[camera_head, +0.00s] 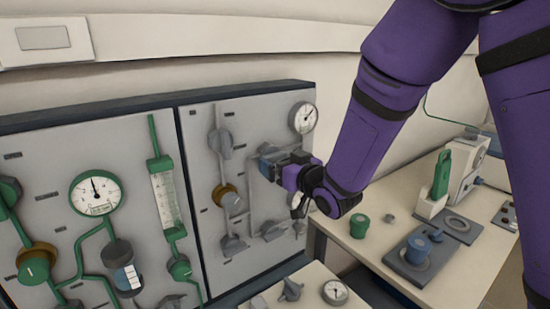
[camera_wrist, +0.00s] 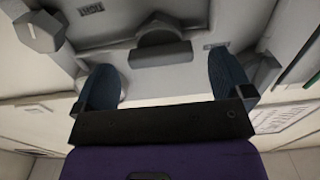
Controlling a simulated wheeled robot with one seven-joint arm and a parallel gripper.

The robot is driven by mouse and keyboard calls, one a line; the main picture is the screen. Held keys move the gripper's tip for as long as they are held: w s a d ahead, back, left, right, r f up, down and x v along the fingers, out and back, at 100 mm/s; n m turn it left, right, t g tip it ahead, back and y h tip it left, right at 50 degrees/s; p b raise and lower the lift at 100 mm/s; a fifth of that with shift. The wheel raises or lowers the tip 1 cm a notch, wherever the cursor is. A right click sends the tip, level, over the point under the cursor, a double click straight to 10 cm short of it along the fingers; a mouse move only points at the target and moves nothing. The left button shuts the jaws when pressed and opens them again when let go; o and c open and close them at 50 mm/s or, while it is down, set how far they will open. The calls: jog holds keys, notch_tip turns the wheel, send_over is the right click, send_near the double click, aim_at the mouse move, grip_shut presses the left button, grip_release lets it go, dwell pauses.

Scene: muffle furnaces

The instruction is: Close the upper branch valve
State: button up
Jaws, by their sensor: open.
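My gripper (camera_head: 270,161) is in front of the upper right part of the right-hand panel (camera_head: 240,110), below a round gauge. In the wrist view my gripper (camera_wrist: 167,80) is open and empty, its two dark blue fingers spread wide. A grey valve with a straight bar handle (camera_wrist: 160,53) lies beyond and between the fingertips, apart from them. In the head view my gripper covers that spot. No readable label shows that this is the upper branch valve.
Another grey knob (camera_wrist: 40,32) is at the wrist view's upper left. The panel also carries a round gauge (camera_head: 303,118), a brass-ringed valve (camera_head: 228,198) and grey valves (camera_head: 220,142). A bench (camera_head: 375,235) with a green cup (camera_head: 359,226) stands at right.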

aim_at(277, 159)
jog(key=shift+x, duration=1.7)
jog(key=c, duration=0.9)
